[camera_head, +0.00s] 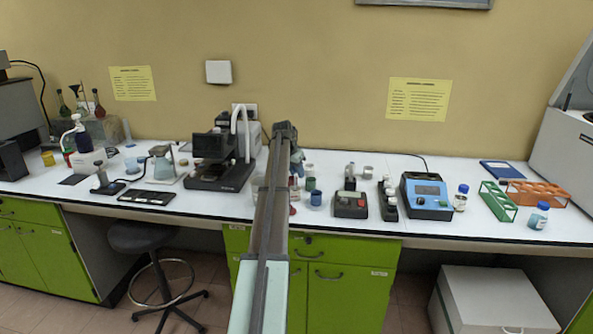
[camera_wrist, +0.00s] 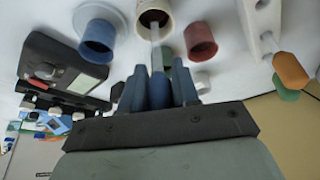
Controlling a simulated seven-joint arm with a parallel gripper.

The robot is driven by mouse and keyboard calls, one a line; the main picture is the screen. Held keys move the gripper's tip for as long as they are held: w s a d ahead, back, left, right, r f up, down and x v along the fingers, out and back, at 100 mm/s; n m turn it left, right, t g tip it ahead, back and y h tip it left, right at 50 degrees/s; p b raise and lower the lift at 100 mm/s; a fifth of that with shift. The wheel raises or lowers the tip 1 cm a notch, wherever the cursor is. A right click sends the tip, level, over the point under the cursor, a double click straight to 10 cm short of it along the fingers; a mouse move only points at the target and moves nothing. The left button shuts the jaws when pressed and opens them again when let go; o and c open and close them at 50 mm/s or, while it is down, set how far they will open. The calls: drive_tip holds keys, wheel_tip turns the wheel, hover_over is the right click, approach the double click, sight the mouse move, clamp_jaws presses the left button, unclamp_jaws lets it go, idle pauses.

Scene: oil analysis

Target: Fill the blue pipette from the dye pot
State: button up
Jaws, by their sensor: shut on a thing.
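My gripper (camera_wrist: 158,85) is shut on the blue pipette (camera_wrist: 160,92), whose blue bulb sits between the fingers. Its pale, clear stem points away from my gripper toward a cream pot (camera_wrist: 168,22) with a dark brown inside. The stem's end overlaps this pot's opening in the wrist view; I cannot tell whether it touches liquid. A blue pot (camera_wrist: 98,42) and a red pot (camera_wrist: 201,42) stand on either side of the cream one. No label shows which is the dye pot. In the head view my arm mostly hides my gripper and the pipette.
A white holder (camera_wrist: 258,22) with an orange-bulbed pipette (camera_wrist: 290,70) is close by. A dark device (camera_wrist: 62,72) is on the other side. In the head view a microscope (camera_head: 222,155) stands left of my arm, and a blue-faced instrument (camera_head: 426,195) stands right.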

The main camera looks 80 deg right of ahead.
drive_tip(key=shift+f, duration=1.65)
idle(0.4)
drive_tip(key=o, duration=0.5)
drive_tip(key=shift+c, duration=0.2)
clamp_jaws()
drive_tip(key=shift+o, duration=0.3)
unclamp_jaws()
drive_tip(key=shift+c, duration=0.2)
drive_tip(key=shift+r, duration=0.1)
drive_tip(key=shift+r, duration=3.55)
